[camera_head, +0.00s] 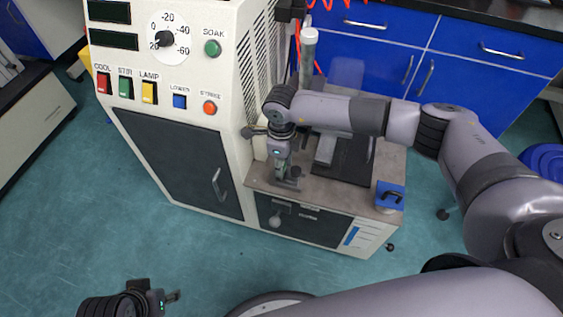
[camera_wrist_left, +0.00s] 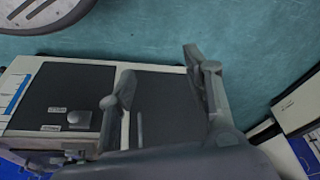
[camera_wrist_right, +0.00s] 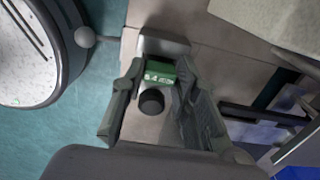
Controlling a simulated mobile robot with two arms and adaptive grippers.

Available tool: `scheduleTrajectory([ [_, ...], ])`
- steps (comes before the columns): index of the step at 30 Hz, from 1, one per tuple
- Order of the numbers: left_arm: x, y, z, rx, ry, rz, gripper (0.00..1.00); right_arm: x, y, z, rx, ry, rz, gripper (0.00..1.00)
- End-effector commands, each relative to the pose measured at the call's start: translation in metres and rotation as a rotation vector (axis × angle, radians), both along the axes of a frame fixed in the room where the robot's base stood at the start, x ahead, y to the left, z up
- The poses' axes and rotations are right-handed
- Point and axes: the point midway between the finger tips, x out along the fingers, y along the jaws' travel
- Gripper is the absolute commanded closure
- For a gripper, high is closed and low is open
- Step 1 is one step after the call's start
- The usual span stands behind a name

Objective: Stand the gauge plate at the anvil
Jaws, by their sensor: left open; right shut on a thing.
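My right gripper (camera_head: 286,178) is low at the left front of the cabinet's grey top. In the right wrist view its fingers (camera_wrist_right: 159,72) are closed on a small green piece with white lettering, which I take as the gauge plate (camera_wrist_right: 160,80). A black round knob or post (camera_wrist_right: 151,102) shows just below the green piece. A pale metal block (camera_wrist_right: 163,46), possibly the anvil, lies just beyond it; I cannot tell if they touch. My left gripper (camera_head: 168,297) is open and empty at the lower left, over the floor; its fingers (camera_wrist_left: 165,78) also show apart in the left wrist view.
The tall white machine (camera_head: 175,90) with dial and buttons stands left of the grey top (camera_head: 330,190). A blue block with a black handle (camera_head: 390,193) sits at the front right corner. A clear upright tube (camera_head: 308,55) stands behind. Floor in front is clear.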

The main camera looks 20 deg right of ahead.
Motion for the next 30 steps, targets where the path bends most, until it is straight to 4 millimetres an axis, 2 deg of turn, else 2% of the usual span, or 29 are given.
scheduleTrajectory([
  [12,-0.001,0.000,0.008,0.000,-0.009,0.000,0.54,0.000,0.000,-0.005,0.000,0.000,0.000,0.92],
  [13,-0.001,0.001,0.009,0.000,-0.009,0.001,0.54,0.000,0.000,-0.005,0.000,0.000,0.000,0.72],
  [23,-0.001,0.000,0.012,-0.002,-0.016,0.002,0.54,0.000,0.000,-0.004,0.000,0.000,0.000,0.49],
  [30,-0.002,0.000,0.009,-0.004,-0.010,0.004,0.54,0.000,0.000,-0.004,0.000,0.000,0.000,0.49],
])
